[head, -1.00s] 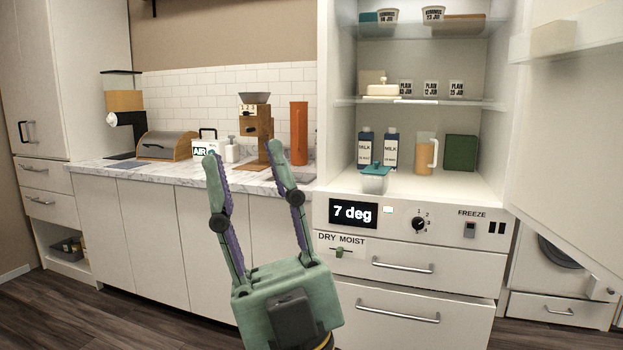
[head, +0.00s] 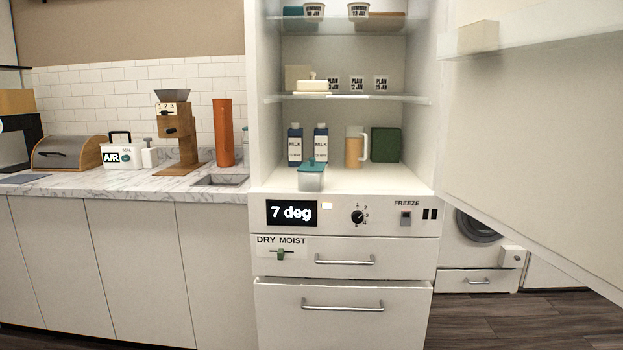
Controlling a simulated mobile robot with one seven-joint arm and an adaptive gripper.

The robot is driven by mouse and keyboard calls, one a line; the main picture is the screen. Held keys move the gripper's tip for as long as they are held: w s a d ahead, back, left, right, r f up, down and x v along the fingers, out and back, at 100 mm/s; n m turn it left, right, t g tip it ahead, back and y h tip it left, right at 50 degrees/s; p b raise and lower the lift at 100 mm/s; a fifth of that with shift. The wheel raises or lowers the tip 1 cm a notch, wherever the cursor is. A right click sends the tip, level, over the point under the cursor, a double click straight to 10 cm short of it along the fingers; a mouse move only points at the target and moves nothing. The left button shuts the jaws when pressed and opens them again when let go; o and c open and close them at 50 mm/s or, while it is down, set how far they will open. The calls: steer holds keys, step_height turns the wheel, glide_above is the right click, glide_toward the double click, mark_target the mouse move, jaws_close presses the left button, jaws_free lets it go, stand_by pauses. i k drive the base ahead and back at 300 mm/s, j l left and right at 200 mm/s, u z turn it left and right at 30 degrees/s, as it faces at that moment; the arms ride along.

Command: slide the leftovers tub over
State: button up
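A small pale tub with a teal lid (head: 312,179) stands upright at the front edge of the open fridge's bottom shelf (head: 365,183). It is the thing that best fits the leftovers tub; I read no label on it. Two dark blue milk bottles with white tops, the left one (head: 295,147) and the right one (head: 321,148), stand just behind it. My gripper is out of the picture.
A tan jug (head: 354,150) and a dark green box (head: 385,145) stand farther right on that shelf. The shelf front right of the tub is clear. The fridge door (head: 540,140) stands open at the right. A glass shelf (head: 385,98) is above.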

mark_target(309, 182)
steer(key=i+l+u, duration=0.15)
steer(key=i+u, duration=0.3)
steer(key=i, duration=0.9)
